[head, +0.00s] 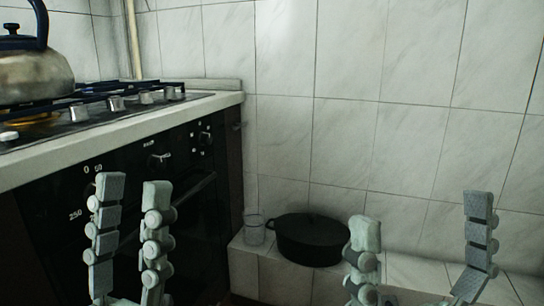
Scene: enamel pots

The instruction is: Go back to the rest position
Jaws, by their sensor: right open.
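My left gripper (133,184) is at the lower left, in front of the black oven front. Its two grey-green fingers point up with a narrow gap between them, and nothing shows in the gap. My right gripper (420,210) is at the lower right, in front of the tiled wall and ledge. Its fingers are wide apart and it is empty. Neither gripper holds anything that I can see.
A stove (165,113) with an oven front stands at left, a metal kettle (32,76) on its top. A glass (254,231) and a black pot (310,242) stand on the tiled ledge (284,276) against the wall. The pot is left of my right gripper.

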